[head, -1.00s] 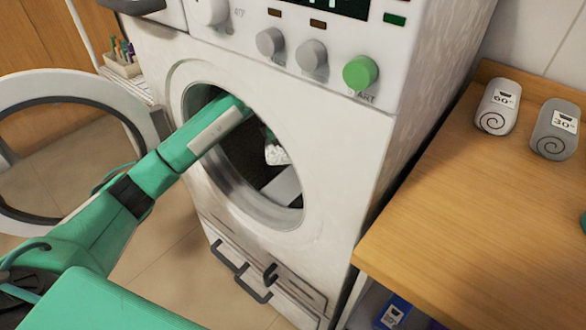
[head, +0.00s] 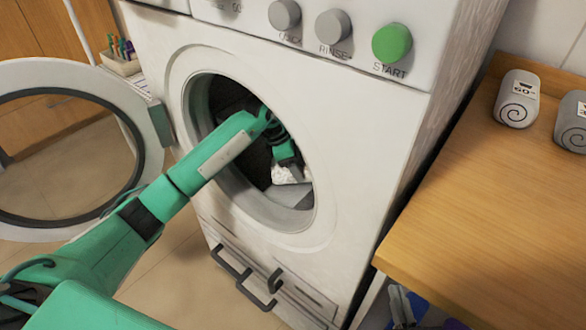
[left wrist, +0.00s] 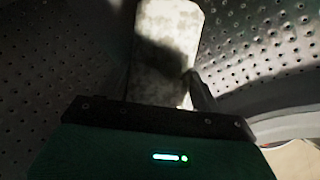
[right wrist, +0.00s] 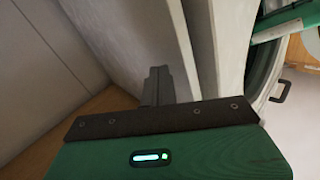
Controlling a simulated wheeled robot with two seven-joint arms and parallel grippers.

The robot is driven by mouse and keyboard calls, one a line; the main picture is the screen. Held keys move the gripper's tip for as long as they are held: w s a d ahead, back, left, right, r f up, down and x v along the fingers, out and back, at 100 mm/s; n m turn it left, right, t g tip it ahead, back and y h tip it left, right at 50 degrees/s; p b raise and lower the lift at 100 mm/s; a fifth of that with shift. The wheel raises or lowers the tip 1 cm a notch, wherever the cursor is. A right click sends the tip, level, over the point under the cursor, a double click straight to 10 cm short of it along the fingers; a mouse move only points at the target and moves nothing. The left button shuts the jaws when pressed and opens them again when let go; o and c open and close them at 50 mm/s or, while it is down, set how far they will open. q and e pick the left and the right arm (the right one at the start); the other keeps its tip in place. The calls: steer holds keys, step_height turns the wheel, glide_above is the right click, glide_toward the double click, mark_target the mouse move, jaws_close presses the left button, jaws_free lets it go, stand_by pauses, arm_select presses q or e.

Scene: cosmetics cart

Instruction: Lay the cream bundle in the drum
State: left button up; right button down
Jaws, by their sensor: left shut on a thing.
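The cream bundle (head: 284,176) is inside the drum, in the lower right part of the opening, mostly hidden behind my gripper. In the left wrist view the pale, mottled bundle (left wrist: 168,30) sticks out ahead of the gripper. My left gripper (head: 291,165) reaches through the open door and is shut on the bundle. The drum (head: 228,95) has dark perforated walls, which also show in the left wrist view (left wrist: 255,45). I cannot tell whether the bundle touches the drum wall. My right gripper (right wrist: 155,85) is shut and empty, outside the machine.
The washer's round door (head: 148,120) stands open to the left. A wooden counter (head: 490,190) on the right holds grey rolls (head: 517,98). The green START knob (head: 392,44) is above the opening. A small bin of pens (head: 122,62) stands behind the door.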

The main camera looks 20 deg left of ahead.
arm_select(q)
steer(key=shift+f, duration=0.6)
arm_select(e)
steer(key=shift+w+d+r+t, duration=0.1)
steer(key=shift+w+r+t, duration=0.1)
steer(key=shift+r+t, duration=0.25)
steer(key=shift+w+d+r+t, duration=0.1)
steer(key=shift+w+r+t, duration=0.2)
steer(key=shift+r, duration=0.4)
steer(key=shift+w+d+r+t, duration=0.15)
steer(key=shift+r+t, duration=0.2)
steer(key=shift+r, duration=0.2)
arm_select(q)
steer(key=shift+f, duration=0.1)
arm_select(e)
steer(key=shift+r, duration=0.15)
arm_select(q)
steer(key=o, duration=1.2)
arm_select(e)
steer(key=shift+r, duration=0.1)
